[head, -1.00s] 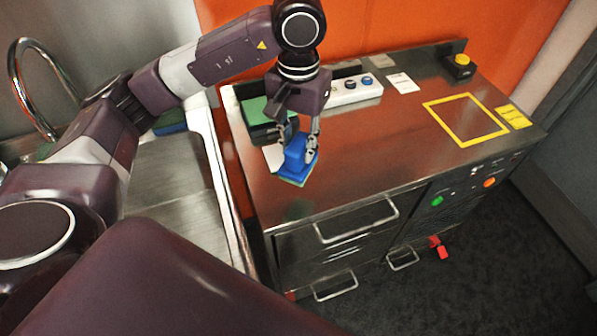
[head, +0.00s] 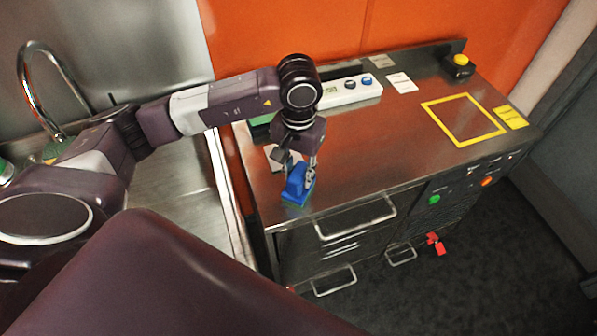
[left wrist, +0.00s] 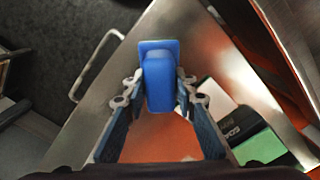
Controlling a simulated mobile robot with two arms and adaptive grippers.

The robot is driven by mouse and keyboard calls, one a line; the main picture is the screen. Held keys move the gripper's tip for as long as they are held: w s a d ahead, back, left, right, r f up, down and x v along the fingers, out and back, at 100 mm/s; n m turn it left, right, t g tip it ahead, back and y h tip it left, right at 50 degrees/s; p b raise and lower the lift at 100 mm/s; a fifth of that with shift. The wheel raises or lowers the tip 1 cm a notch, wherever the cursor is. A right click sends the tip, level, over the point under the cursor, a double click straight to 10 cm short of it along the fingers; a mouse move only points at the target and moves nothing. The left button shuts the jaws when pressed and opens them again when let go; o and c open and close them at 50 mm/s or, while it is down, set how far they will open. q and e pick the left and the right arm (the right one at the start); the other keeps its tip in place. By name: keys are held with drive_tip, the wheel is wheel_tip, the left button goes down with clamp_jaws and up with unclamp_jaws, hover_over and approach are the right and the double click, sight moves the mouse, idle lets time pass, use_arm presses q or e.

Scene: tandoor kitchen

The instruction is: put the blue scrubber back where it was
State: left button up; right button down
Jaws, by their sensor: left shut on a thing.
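The blue scrubber (head: 298,184) has a blue body on a flat base with a green edge. My left gripper (head: 298,172) is shut on it, near the front left edge of the steel counter (head: 350,150). In the left wrist view the scrubber (left wrist: 158,80) sits between the two fingers of the left gripper (left wrist: 157,92). I cannot tell whether its base touches the counter or hangs just above it. My right gripper is not in view.
A green and black object (left wrist: 258,148) and a white card lie behind the gripper. A white panel with knobs (head: 348,90), a yellow square outline (head: 463,119) and a yellow button (head: 460,62) are farther right. The sink (head: 175,195) is left. The counter's middle is clear.

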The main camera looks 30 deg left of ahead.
use_arm(q)
drive_tip(key=o, duration=1)
drive_tip(key=shift+r, duration=0.35)
drive_tip(key=shift+r+b, duration=1.5)
drive_tip(key=shift+r, duration=4.25)
drive_tip(key=shift+s+f, duration=0.1)
